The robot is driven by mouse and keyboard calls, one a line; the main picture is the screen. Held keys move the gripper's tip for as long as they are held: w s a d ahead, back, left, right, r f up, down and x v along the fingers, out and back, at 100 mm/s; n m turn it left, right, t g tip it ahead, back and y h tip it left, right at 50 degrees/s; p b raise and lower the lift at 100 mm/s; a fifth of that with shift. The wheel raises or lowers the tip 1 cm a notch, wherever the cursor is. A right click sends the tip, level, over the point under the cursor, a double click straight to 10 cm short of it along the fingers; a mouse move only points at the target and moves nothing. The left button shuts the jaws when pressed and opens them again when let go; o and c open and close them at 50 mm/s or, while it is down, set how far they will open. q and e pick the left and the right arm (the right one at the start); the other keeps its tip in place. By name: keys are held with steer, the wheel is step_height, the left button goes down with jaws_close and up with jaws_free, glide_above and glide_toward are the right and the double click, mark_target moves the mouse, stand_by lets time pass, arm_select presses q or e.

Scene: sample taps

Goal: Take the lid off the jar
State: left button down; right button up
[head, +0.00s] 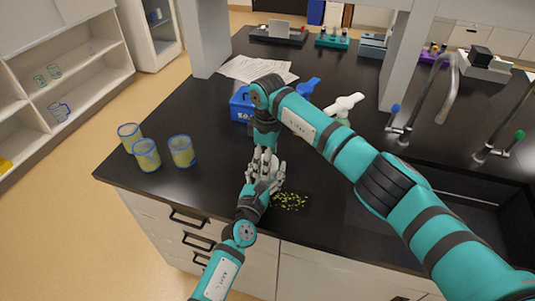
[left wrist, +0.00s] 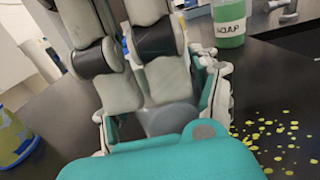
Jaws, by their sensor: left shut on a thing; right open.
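My left gripper (head: 262,180) is above the counter near its front edge. Its fingers also show in the left wrist view (left wrist: 165,115), closed around a grey rounded thing (left wrist: 170,120). I cannot tell whether that is the jar or its lid, as the fingers hide most of it. My right gripper (head: 264,158) comes down from above, close against the left one. Its grey fingers (left wrist: 140,80) hang over the grey rounded thing in the left wrist view; they are open.
Yellow-green bits (head: 290,201) lie scattered beside the grippers. Several blue-rimmed beakers (head: 181,152) stand at left. Behind are a blue box (head: 241,106), papers (head: 256,70) and a green labelled bottle (left wrist: 229,22). A sink with taps (head: 399,126) is at right.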

steer(key=c, duration=1.2)
steer(key=o, duration=1.2)
steer(key=shift+r, duration=2.3)
arm_select(q)
steer(key=shift+c, duration=0.7)
jaws_free()
steer(key=shift+s, duration=0.1)
